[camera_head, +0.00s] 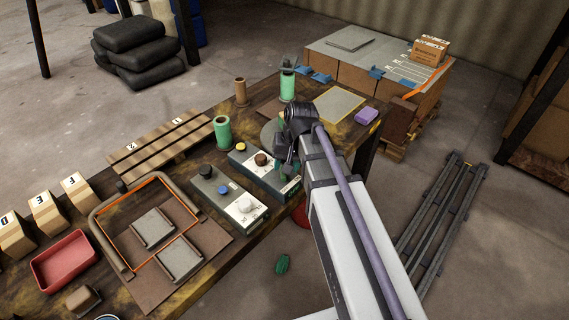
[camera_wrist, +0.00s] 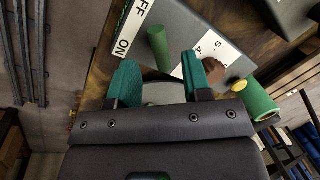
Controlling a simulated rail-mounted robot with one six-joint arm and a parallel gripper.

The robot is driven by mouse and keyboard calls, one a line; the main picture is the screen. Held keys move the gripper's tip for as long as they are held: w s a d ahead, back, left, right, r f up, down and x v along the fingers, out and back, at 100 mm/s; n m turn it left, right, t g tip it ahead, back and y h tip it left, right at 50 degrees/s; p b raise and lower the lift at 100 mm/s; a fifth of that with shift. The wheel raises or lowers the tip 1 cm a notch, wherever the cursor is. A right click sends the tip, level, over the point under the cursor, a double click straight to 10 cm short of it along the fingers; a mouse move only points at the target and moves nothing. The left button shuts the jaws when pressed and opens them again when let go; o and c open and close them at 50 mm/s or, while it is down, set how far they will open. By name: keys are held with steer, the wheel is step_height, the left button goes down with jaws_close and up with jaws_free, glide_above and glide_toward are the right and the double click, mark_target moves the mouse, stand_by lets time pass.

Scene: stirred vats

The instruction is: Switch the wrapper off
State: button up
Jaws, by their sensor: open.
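A grey control box (camera_head: 262,172) stands on the workbench, partly hidden by my arm. It has a brown knob (camera_head: 261,159) and a yellow button (camera_head: 240,146). In the wrist view the box (camera_wrist: 205,30) carries a white OFF/ON label (camera_wrist: 130,27) beside a green cylindrical handle (camera_wrist: 158,48). The brown knob (camera_wrist: 211,70) and the yellow button (camera_wrist: 239,85) show to the right. My gripper (camera_wrist: 160,68) is open, with its green fingers on either side of the handle's line; contact is not visible. In the head view my gripper (camera_head: 284,150) is over the box's far right end.
A second control box (camera_head: 228,195) with black, blue and white controls stands close on the left. Green rolls (camera_head: 222,131) and (camera_head: 287,86) stand upright behind. An orange-edged tray (camera_head: 108,231) and a red bin (camera_head: 64,262) lie left.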

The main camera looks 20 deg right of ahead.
step_height(320, 180, up, 7)
steer(key=d+p, duration=0.1)
steer(key=p, duration=0.4)
steer(key=shift+s+d+r, duration=0.15)
steer(key=shift+s+d, duration=0.05)
